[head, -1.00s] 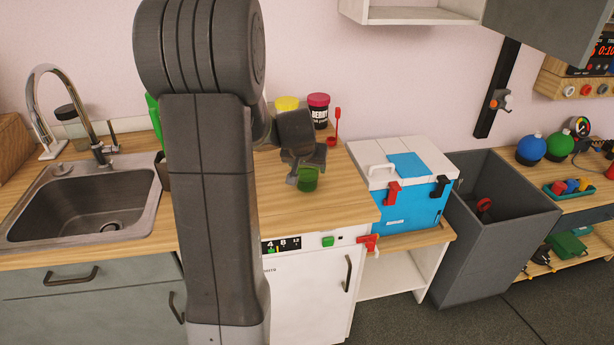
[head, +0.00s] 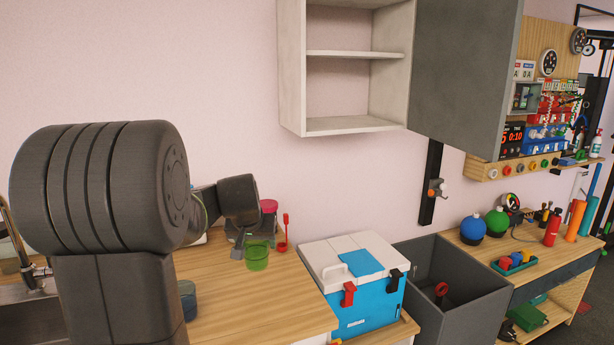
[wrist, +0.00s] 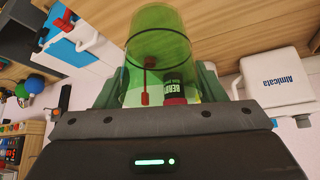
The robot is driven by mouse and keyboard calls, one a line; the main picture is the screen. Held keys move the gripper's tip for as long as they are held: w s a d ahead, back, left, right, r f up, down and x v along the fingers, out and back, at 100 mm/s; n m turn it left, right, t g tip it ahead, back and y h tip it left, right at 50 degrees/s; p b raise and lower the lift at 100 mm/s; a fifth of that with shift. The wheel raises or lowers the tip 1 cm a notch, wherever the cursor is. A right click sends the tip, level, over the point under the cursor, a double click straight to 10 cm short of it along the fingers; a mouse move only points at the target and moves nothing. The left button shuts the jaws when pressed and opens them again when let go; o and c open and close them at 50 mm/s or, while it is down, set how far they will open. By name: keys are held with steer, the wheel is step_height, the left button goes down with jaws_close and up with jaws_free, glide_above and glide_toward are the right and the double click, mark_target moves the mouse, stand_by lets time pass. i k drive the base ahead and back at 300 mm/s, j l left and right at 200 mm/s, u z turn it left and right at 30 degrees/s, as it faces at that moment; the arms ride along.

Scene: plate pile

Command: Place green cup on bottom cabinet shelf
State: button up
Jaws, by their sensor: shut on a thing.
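The green cup (head: 257,257) is translucent and held in my gripper (head: 247,240) above the right part of the wooden counter. In the wrist view the cup (wrist: 160,45) fills the middle, with my gripper's fingers on both sides of it. The wall cabinet (head: 292,75) hangs at the upper middle of the head view with its grey door open to the right. Its bottom shelf (head: 350,124) looks empty, as does the space above the middle shelf (head: 355,54). The cup is below and left of the cabinet.
A jar with a pink lid (head: 268,207) and a red utensil (head: 284,232) stand behind the cup. A blue-and-white cooler (head: 370,315) and a grey bin (head: 470,300) stand to the right. The open cabinet door (head: 465,70) sticks out beside the shelves.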

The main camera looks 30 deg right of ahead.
mark_target(340, 125)
steer(key=l+u, duration=0.2)
steer(key=l, duration=0.5)
steer(key=k+l+u, duration=0.2)
steer(key=l, duration=0.45)
